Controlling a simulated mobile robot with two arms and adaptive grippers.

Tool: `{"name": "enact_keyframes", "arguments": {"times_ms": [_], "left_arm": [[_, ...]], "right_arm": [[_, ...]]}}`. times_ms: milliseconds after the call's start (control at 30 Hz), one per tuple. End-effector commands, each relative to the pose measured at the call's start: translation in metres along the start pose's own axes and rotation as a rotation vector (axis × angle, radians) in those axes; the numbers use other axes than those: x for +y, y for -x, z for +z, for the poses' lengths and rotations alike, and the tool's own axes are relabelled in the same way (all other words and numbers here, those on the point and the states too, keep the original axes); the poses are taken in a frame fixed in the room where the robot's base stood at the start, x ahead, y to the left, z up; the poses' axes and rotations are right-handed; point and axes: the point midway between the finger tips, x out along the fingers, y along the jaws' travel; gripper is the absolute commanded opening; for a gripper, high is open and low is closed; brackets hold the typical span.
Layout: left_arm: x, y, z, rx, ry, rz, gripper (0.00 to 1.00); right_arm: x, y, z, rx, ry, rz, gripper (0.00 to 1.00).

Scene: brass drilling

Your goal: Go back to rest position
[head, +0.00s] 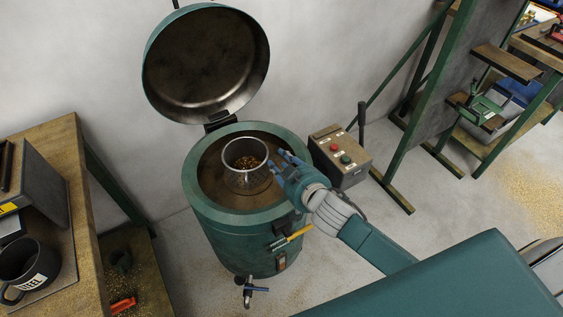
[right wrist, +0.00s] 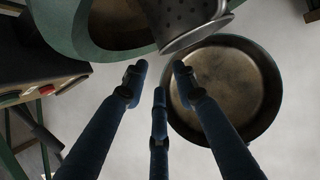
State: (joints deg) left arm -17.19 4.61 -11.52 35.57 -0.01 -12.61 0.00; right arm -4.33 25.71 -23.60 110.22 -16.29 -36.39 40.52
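My right gripper (head: 282,165) is over the right part of the open green drum (head: 196,191), just right of a metal basket (head: 232,149) with brass-coloured bits inside. In the right wrist view the blue fingers of my right gripper (right wrist: 160,82) are spread with nothing between them, and the basket (right wrist: 182,22) is beyond their tips. The basket appears apart from the fingers. My left gripper is in neither view.
The drum's round lid (head: 206,66) stands open at the back. A wooden bench (head: 88,215) with a mug (head: 30,268) is at left; green-framed shelving (head: 427,110) is at right.

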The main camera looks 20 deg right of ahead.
Motion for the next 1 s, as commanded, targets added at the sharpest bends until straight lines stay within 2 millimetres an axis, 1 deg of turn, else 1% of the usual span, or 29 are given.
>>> {"name": "enact_keyframes", "arguments": {"times_ms": [367,467,567,667,700,800,900,1000], "left_arm": [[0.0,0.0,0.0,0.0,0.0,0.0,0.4],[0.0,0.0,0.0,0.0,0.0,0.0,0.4],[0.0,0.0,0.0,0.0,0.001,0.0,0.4],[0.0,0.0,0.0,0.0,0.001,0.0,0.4],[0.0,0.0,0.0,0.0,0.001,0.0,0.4],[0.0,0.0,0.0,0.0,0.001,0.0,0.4],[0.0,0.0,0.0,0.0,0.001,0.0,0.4],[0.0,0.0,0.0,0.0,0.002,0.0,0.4]], "right_arm": [[0.0,0.0,0.0,0.0,0.0,0.0,0.28],[-0.001,0.006,0.007,-0.025,-0.005,0.01,0.28],[-0.001,0.027,0.031,-0.117,-0.013,0.043,0.28],[-0.001,0.066,0.068,-0.273,-0.016,0.076,0.28],[-0.002,0.084,0.082,-0.34,-0.013,0.081,0.28],[-0.004,0.122,0.11,-0.474,-0.001,0.079,0.28],[-0.007,0.153,0.13,-0.576,0.011,0.065,0.28],[-0.01,0.179,0.144,-0.656,0.02,0.046,0.28]]}}
